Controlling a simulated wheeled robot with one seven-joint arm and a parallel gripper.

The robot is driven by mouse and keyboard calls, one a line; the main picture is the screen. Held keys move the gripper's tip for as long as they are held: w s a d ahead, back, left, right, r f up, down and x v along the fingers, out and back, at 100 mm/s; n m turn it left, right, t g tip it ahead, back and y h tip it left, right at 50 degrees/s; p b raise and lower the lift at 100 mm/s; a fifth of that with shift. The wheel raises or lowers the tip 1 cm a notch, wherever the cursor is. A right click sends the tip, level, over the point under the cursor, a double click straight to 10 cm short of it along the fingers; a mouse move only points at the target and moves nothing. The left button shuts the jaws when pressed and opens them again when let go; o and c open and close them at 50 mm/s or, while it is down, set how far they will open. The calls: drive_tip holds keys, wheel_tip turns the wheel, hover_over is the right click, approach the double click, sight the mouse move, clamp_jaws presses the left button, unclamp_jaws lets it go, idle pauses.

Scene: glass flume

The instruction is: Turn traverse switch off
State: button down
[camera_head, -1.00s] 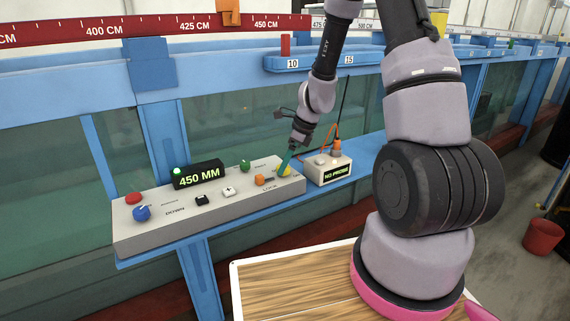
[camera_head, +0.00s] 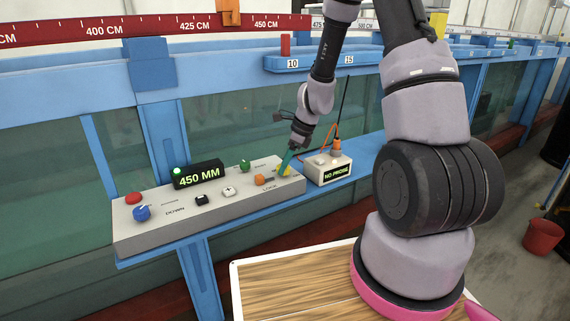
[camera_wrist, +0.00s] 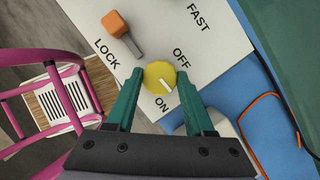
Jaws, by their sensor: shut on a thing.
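The yellow round knob (camera_wrist: 157,71) carries a white pointer mark and sits beside the printed words OFF and ON on the grey control box (camera_head: 150,228). In the wrist view the mark points to the lower right, between the two words and nearer ON. My gripper (camera_wrist: 159,74) has its green fingers on either side of the knob and is shut on it. In the head view my gripper (camera_head: 284,162) reaches down to the right end of the box, and the fingers partly hide the yellow knob (camera_head: 284,171).
An orange switch (camera_wrist: 117,23) by LOCK is close to the knob. A NO PROBE box (camera_head: 328,168) with an orange cable stands just right, against the blue flume frame.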

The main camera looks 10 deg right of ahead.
drive_tip(key=n+g, duration=0.1)
drive_tip(key=n, duration=0.2)
drive_tip(key=shift+w+n, duration=0.15)
drive_tip(key=shift+n, duration=0.25)
drive_tip(key=n+g, duration=0.2)
drive_tip(key=n, duration=0.2)
drive_tip(key=shift+w+n, duration=0.1)
drive_tip(key=shift+n, duration=0.2)
drive_tip(key=n+g, duration=0.1)
drive_tip(key=n, duration=0.1)
drive_tip(key=n+h, duration=0.1)
drive_tip(key=n, duration=0.1)
drive_tip(key=shift+w+n+g, duration=0.1)
drive_tip(key=shift+n+g, duration=0.2)
drive_tip(key=shift+g, duration=0.1)
drive_tip(key=shift+a+n+g+h, duration=0.1)
drive_tip(key=shift+n+g+h, duration=0.2)
drive_tip(key=shift+n, duration=0.75)
drive_tip(key=shift+a+n+g+h, duration=0.1)
drive_tip(key=shift+n+g+h, duration=0.15)
drive_tip(key=shift+n, duration=0.8)
drive_tip(key=shift+c, duration=1.4)
unclamp_jaws()
drive_tip(key=shift+d, duration=0.1)
